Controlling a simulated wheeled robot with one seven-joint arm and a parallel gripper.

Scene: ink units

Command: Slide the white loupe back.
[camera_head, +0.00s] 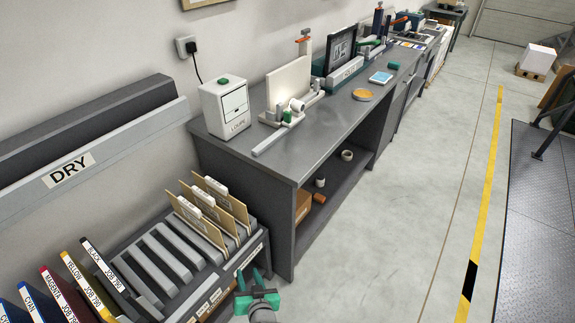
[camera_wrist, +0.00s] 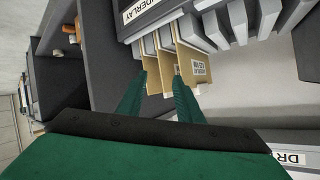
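A small white rounded piece (camera_head: 297,104), which looks like the white loupe, sits on the grey bench in front of an upright cream board (camera_head: 288,82). A small green-topped piece (camera_head: 287,117) stands just in front of it. A white box (camera_head: 226,106) lettered LOUPE stands on the bench to their left. My green gripper (camera_head: 253,276) is open at the bottom of the head view, low beside the rack and well away from the loupe. In the wrist view my gripper (camera_wrist: 160,79) has its fingers apart, with tan cards seen beyond them. The loupe is not in the wrist view.
A slotted rack (camera_head: 170,262) with tan cards (camera_head: 205,212) stands left of my gripper. A long pale bar (camera_head: 287,130) lies near the loupe on the grey bench (camera_head: 330,130). The floor (camera_head: 400,220) right of the bench is clear.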

